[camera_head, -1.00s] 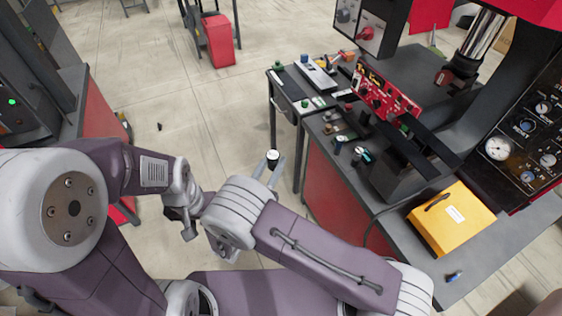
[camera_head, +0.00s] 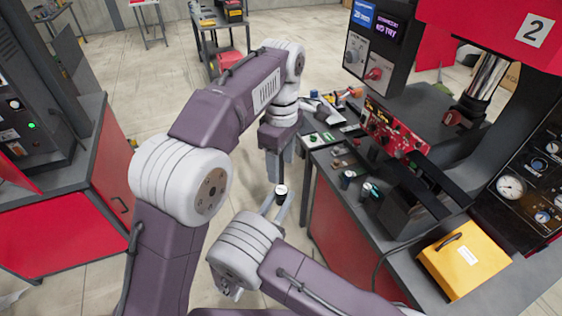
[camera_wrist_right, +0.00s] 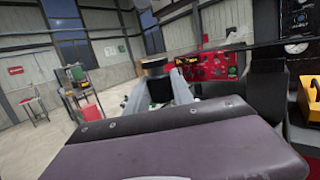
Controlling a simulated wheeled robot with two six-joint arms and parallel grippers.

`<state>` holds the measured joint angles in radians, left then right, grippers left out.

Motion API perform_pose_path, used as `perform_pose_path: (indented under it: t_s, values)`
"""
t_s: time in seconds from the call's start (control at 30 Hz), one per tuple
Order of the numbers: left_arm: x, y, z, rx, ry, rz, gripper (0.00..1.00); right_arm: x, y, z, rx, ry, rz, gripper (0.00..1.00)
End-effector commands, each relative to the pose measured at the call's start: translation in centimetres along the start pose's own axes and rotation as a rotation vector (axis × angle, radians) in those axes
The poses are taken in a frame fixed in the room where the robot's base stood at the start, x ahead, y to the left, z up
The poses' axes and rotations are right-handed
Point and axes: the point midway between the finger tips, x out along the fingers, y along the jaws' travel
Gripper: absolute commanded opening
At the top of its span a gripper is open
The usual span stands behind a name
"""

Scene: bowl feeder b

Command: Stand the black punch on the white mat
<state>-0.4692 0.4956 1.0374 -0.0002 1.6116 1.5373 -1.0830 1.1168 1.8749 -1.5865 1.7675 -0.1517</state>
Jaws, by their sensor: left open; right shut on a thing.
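A black punch (camera_head: 281,195) with a pale top is held between the fingers of my right gripper (camera_head: 276,205), clear of the bench, at the middle of the head view. In the right wrist view the punch (camera_wrist_right: 159,88) is a dark upright cylinder between the grey fingers (camera_wrist_right: 160,91). My left gripper (camera_head: 279,162) is open and empty, pointing down just above and behind the punch.
The dark workbench (camera_head: 398,258) on the right bears a yellow box (camera_head: 463,267), a red control panel (camera_head: 393,131) and a press. Short dark cylinders (camera_head: 347,179) stand near its left edge. A red cabinet (camera_head: 62,235) is at left. Floor between is open.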

Motion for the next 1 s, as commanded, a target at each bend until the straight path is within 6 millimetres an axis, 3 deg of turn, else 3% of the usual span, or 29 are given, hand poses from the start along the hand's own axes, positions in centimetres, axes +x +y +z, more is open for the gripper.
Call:
perform_pose_path:
  t_s: [0.17,0.6,0.8,1.0]
  values:
    - [0.8,0.0,0.0,-0.001,0.0,-0.003,0.58,0.0,0.0,0.1,0.001,-0.001,0.0,0.0]
    - [10.1,-0.1,0.0,0.0,0.0,-0.003,0.58,0.0,0.0,0.1,0.001,-0.001,0.0,0.0]
    - [11.8,0.0,-0.1,0.0,0.0,0.001,0.58,0.0,0.0,0.1,0.001,-0.001,0.0,0.0]
    - [12.0,0.0,-0.1,0.0,0.0,0.001,0.58,0.0,0.0,0.1,0.001,-0.001,0.0,0.0]
